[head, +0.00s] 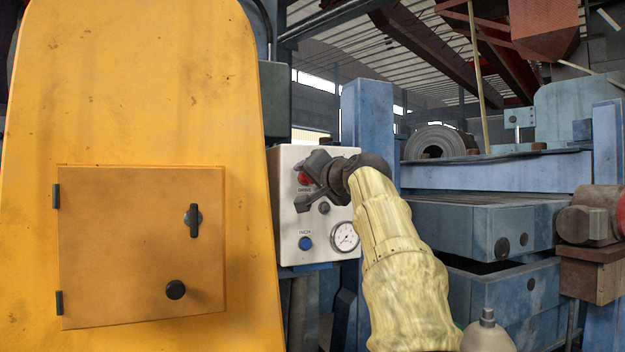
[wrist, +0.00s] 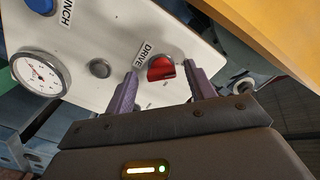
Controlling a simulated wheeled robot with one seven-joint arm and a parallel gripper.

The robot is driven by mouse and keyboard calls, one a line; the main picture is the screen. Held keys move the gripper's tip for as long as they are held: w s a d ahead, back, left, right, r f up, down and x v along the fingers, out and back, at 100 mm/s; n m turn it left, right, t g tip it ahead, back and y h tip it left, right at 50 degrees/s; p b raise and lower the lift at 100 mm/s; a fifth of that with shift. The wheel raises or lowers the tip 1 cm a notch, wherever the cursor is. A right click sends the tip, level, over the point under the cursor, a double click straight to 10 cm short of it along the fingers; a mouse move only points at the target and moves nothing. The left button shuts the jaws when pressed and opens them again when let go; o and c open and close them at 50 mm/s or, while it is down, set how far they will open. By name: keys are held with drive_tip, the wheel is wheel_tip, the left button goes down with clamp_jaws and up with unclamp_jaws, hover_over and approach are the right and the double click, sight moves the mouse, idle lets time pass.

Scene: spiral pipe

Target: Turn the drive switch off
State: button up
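The drive switch is a red knob (wrist: 161,68) next to the DRIVE label on a white control panel (wrist: 112,40). In the head view the red knob (head: 304,178) shows near the panel's upper left, partly covered by my gripper (head: 309,184). In the wrist view my gripper (wrist: 161,72) is open, with one dark finger on each side of the knob. Gaps show between the knob and both fingers, so it is not gripped. How far the fingertips stand from the panel face is hard to tell.
The panel (head: 287,222) also carries a blue INCH button (head: 305,243), a dark button (head: 324,208) and a gauge (head: 345,237). A yellow housing (head: 140,100) with a hinged door (head: 130,260) stands close on the left. Blue machinery (head: 485,225) is on the right.

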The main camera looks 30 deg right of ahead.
drive_tip(key=shift+s, duration=0.15)
drive_tip(key=s+b, duration=0.7)
drive_tip(key=s, duration=1)
drive_tip(key=shift+a, duration=0.35)
drive_tip(key=w+a+f+g, duration=0.1)
drive_tip(key=w+f+g, duration=0.2)
drive_tip(key=f, duration=0.9)
drive_tip(key=w+a+f+n+g, duration=0.15)
drive_tip(key=w+f, duration=0.25)
drive_tip(key=f, duration=0.7)
drive_tip(key=w+a+f+m+g, duration=0.1)
drive_tip(key=w+f+g, duration=0.2)
drive_tip(key=f, duration=0.9)
drive_tip(key=s+a+f+n+g, duration=0.2)
drive_tip(key=s+f, duration=0.4)
drive_tip(key=f, duration=0.4)
drive_tip(key=s+a+f+n+g, duration=0.3)
drive_tip(key=s+a+f, duration=0.4)
drive_tip(key=f, duration=0.4)
drive_tip(key=s+a+f+n+g, duration=0.3)
drive_tip(key=s+f, duration=0.3)
drive_tip(key=f, duration=0.5)
drive_tip(key=shift+s+a+f+n+y, duration=0.15)
drive_tip(key=shift+s+a+n+y, duration=0.15)
drive_tip(key=shift+a, duration=0.45)
